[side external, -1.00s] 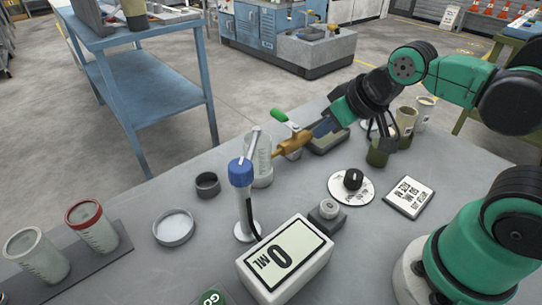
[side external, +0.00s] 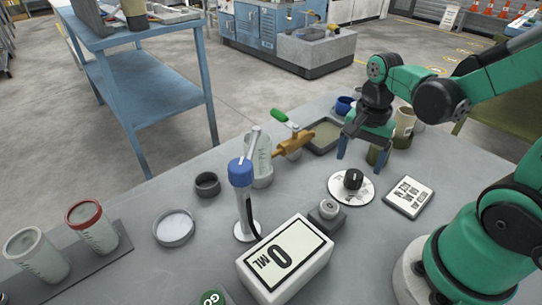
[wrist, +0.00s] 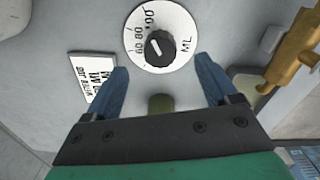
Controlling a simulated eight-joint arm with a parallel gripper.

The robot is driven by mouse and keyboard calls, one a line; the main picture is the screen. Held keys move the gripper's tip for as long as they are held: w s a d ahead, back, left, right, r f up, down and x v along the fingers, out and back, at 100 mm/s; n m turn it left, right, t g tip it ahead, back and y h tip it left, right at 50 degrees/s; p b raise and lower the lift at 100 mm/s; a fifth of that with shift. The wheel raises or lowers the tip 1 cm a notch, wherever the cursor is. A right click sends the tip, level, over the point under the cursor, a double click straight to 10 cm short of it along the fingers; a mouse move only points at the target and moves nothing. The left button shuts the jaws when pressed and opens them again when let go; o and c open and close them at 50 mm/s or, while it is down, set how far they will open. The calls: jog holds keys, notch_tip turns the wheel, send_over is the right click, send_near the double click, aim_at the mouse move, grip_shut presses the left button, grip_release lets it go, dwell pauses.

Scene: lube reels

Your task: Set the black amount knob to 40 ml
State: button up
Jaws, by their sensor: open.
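The black amount knob (side external: 353,178) stands on a round white dial (side external: 340,194) on the grey bench. In the wrist view the knob (wrist: 158,47) has a white pointer line slanting to its upper left, and the dial (wrist: 180,22) carries printed numbers and "ML". The number it points at is too small to tell. The display box (side external: 300,262) reads 0 ML. My gripper (side external: 363,160) points down, open and empty, above and behind the dial. In the wrist view my gripper's (wrist: 162,65) blue fingers stand wide either side below the knob, not touching it.
A printed white card (side external: 408,196) lies right of the dial. A brass tap (side external: 292,144) with a green handle and a clear jug (side external: 262,165) stand to the left. Olive and tan cups (side external: 404,122) stand behind my gripper. A small grey button box (side external: 327,215) sits by the display.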

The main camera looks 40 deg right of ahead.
aim_at(355, 174)
jog(key=shift+f, duration=2.45)
jog(key=shift+c, duration=0.2)
grip_shut()
